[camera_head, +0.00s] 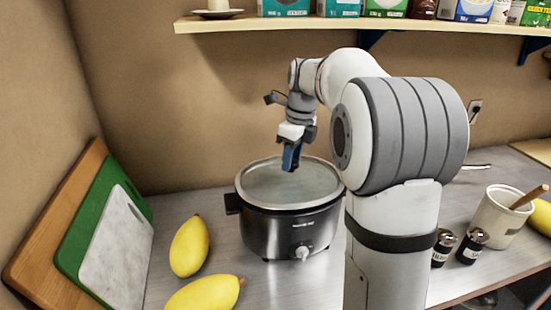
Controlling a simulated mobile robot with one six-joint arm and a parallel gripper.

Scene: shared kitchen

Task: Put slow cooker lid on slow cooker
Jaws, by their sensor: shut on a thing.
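The slow cooker (285,230) is a dark metallic pot with a side handle and a front knob, standing on the counter. A round glass lid (308,190) with a light metal rim lies over its top opening. From this angle I cannot tell whether the rim is fully seated all round. My gripper (291,165) points down over the middle of the lid and is shut on the lid's knob, which the fingers hide. My arm covers the right edge of the cooker.
Two yellow fruits (190,246) lie left of the cooker. Cutting boards (85,235) lean on the left wall. A utensil pot (494,220) and two small jars (472,246) stand at right. A loaded shelf (300,22) hangs above my arm.

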